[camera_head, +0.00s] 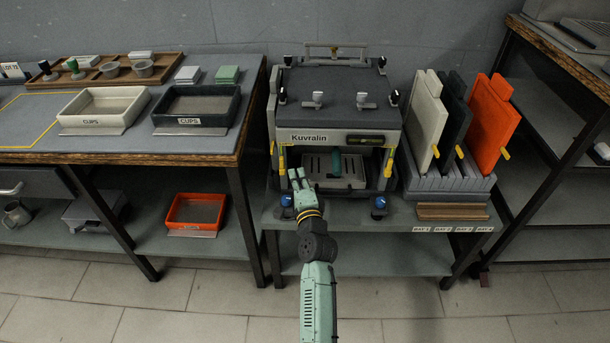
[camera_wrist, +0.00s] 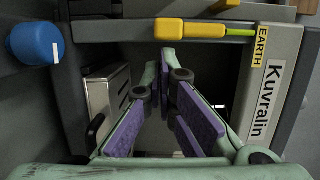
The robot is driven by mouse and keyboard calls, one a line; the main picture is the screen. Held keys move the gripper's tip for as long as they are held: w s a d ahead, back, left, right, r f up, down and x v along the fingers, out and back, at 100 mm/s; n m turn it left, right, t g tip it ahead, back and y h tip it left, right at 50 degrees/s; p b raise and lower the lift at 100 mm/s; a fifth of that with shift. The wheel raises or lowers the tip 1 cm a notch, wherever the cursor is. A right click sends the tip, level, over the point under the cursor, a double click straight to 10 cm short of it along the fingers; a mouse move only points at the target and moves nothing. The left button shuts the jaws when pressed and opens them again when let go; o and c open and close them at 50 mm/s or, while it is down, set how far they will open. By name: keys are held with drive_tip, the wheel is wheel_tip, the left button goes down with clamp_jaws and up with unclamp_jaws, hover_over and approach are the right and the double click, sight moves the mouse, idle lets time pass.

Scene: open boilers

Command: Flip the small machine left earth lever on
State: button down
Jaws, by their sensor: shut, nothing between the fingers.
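The small machine (camera_head: 345,85), marked Kuvralin, stands on the bench. Its left earth lever (camera_head: 282,159) hangs down at the left front edge. In the wrist view the lever's yellow handle (camera_wrist: 190,28) points away from the EARTH label (camera_wrist: 262,46), on a thin green-yellow stem. My gripper (camera_head: 297,173) is in front of the machine, just right of this lever. In the wrist view my gripper's purple-padded fingers (camera_wrist: 172,65) are close together and empty, with their tips close to the handle. I cannot tell whether they touch it.
A second yellow lever (camera_head: 389,162) hangs at the machine's right front. Blue knobs sit low at the left (camera_head: 286,201) and right (camera_head: 379,203). The open bay holds a slotted tray (camera_head: 330,182). A rack (camera_head: 450,182) with upright panels stands close on the right.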

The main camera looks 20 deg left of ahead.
drive_tip(key=shift+s+a+f+m, duration=0.15)
drive_tip(key=shift+a+f+m, duration=0.25)
drive_tip(key=shift+m, duration=0.6)
idle(0.3)
drive_tip(key=shift+s+a+f+m+t+b, duration=0.15)
drive_tip(key=shift+a+m+t+b, duration=0.25)
drive_tip(key=shift+m, duration=0.4)
drive_tip(key=shift+s+a+f+m+t, duration=0.15)
drive_tip(key=shift+a+m+t, duration=0.35)
drive_tip(key=shift+m, duration=0.8)
drive_tip(key=shift+a, duration=0.15)
drive_tip(key=shift+f, duration=0.1)
